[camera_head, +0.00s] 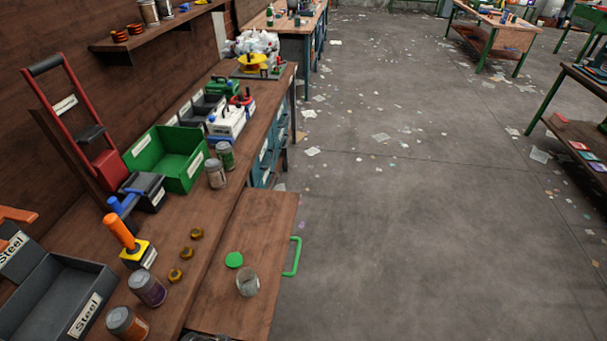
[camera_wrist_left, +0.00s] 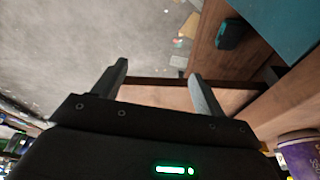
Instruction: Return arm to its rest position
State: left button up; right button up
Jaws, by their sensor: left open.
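My left gripper (camera_wrist_left: 159,72) shows in the left wrist view with its two grey fingers spread apart and nothing between them. Behind the fingers are a brown wooden surface and the grey floor. In the head view neither gripper can be made out; only a small dark shape shows at the bottom edge. My right gripper is in neither view.
A wooden workbench runs along the left with a green bin (camera_head: 168,158), grey bin (camera_head: 58,302), cans (camera_head: 147,290) and an orange-handled tool (camera_head: 120,232). A lower wooden surface with a green handle (camera_head: 293,256) holds a glass jar (camera_head: 247,283) and green lid (camera_head: 234,260).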

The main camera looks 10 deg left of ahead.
pick_arm(q)
jog(key=s+f+g+b, duration=0.1)
jog(key=s+f, duration=0.2)
jog(key=f, duration=0.8)
jog(key=s+f+b, duration=0.2)
jog(key=s+f, duration=0.1)
jog(key=f, duration=0.7)
jog(key=s+a+f+g+b, duration=0.1)
jog(key=s+a+f, duration=0.2)
jog(key=s+f, duration=0.9)
jog(key=shift+s+a+f, duration=0.15)
jog(key=shift+s+f, duration=0.1)
jog(key=shift+s, duration=0.55)
